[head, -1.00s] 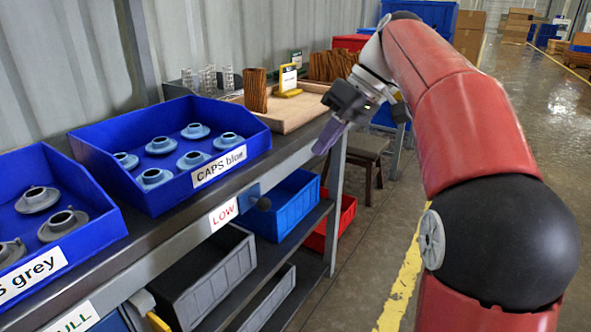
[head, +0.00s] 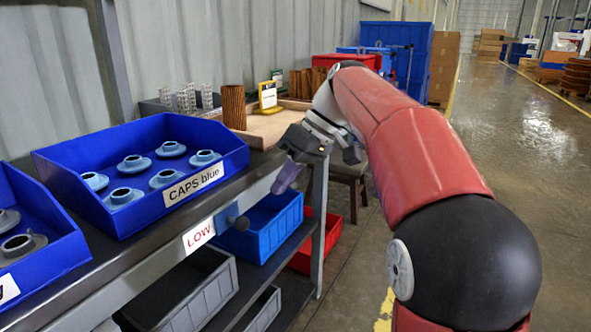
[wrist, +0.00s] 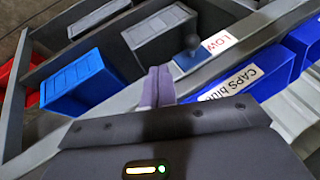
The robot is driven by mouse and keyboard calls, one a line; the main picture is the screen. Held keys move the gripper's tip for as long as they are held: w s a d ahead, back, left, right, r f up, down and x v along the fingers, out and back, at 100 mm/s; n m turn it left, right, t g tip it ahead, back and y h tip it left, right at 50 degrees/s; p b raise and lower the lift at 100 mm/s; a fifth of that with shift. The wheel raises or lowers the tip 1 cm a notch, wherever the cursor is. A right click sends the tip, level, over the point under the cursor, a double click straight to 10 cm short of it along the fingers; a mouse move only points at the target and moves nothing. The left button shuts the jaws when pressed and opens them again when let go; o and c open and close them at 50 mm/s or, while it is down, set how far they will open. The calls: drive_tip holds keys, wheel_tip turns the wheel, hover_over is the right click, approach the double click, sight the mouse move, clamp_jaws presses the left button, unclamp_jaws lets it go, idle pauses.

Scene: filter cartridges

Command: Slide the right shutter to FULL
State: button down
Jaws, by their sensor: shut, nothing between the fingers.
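The right shutter shows as a small blue plate (head: 226,216) with a dark round knob (head: 242,223) on the front rail of the bench, just right of the red LOW label (head: 198,236). In the wrist view the knob (wrist: 192,45) stands on the blue plate (wrist: 182,66), beside the LOW label (wrist: 217,43). My gripper (head: 287,178) is shut and empty, with its purple fingers pointing down. It is above and to the right of the knob in the head view, apart from it. The fingertips (wrist: 160,74) also show in the wrist view. No FULL label is in view now.
A blue bin of caps (head: 105,225) labelled CAPS blue stands on the bench above the rail. Blue (head: 262,228) and grey (head: 185,290) bins sit on the shelf below. A wooden tray (head: 262,132) is at the bench's far end.

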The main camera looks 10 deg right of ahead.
sight(235, 225)
drive_tip(key=s+a+f+b, duration=0.1)
drive_tip(key=s+a+f, duration=0.1)
drive_tip(key=a+f, duration=0.1)
drive_tip(key=shift+s+a, duration=0.3)
drive_tip(key=shift+a, duration=0.45)
drive_tip(key=s+a, duration=0.2)
drive_tip(key=s+a+b, duration=0.1)
drive_tip(key=s+a, duration=0.1)
drive_tip(key=s, duration=0.1)
drive_tip(key=shift+s+a, duration=0.1)
drive_tip(key=shift+s, duration=0.1)
